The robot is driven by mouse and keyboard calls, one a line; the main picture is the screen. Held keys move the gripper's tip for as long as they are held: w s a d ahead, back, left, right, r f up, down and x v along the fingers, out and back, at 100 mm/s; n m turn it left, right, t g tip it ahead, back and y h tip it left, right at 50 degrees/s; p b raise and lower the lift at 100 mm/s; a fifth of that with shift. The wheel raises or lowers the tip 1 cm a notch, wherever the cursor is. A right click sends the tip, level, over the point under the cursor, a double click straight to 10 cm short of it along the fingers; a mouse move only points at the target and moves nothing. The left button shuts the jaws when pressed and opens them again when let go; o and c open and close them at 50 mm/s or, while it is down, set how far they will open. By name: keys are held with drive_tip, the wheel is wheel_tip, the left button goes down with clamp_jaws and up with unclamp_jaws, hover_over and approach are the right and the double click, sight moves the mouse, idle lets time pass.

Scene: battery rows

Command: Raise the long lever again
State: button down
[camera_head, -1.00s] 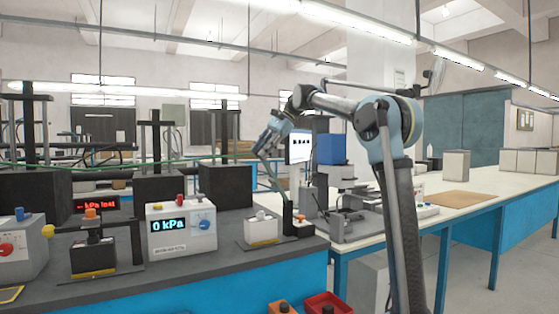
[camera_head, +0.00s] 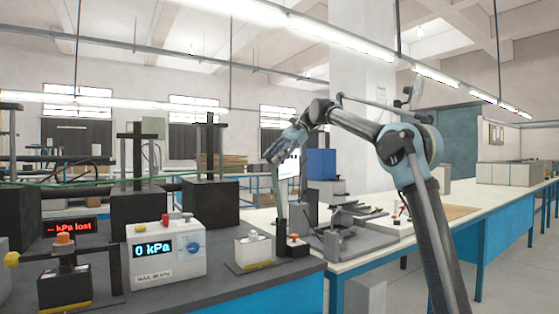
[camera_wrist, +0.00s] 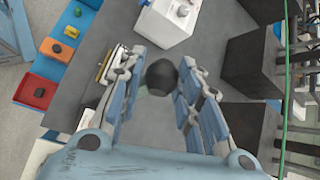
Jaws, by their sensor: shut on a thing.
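The long lever (camera_head: 281,208) stands nearly upright at the right end of the dark bench in the head view, beside a small white box (camera_head: 253,250). My gripper (camera_head: 276,160) is at its upper end, reaching in from the right. The shaft under the knob is mostly hidden there. The lever's foot is partly hidden among small dark parts in the head view.
A white gauge box (camera_head: 165,252) reads 0 kPa. A red display (camera_head: 70,228) reads "-- kPa lost". A dark fixture with an orange knob (camera_head: 64,238) stands front left. Tall dark blocks with posts (camera_head: 210,200) line the back. Orange (camera_wrist: 58,50) and red (camera_wrist: 35,91) trays show in the wrist view.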

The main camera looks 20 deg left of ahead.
drive_tip(key=shift+w+d, duration=0.25)
drive_tip(key=shift+w, duration=0.2)
drive_tip(key=c, duration=1.4)
unclamp_jaws()
drive_tip(key=shift+o, duration=0.9)
drive_tip(key=shift+w+d+f, duration=0.1)
drive_tip(key=shift+w+f, duration=0.3)
drive_tip(key=shift+w, duration=0.25)
drive_tip(key=shift+w+f, duration=0.35)
drive_tip(key=shift+w, duration=0.25)
drive_tip(key=shift+s+r, duration=0.3)
drive_tip(key=shift+s, duration=0.25)
drive_tip(key=shift+s+r, duration=0.25)
drive_tip(key=shift+s, duration=0.25)
drive_tip(key=v, duration=1.2)
drive_tip(key=shift+r, duration=0.1)
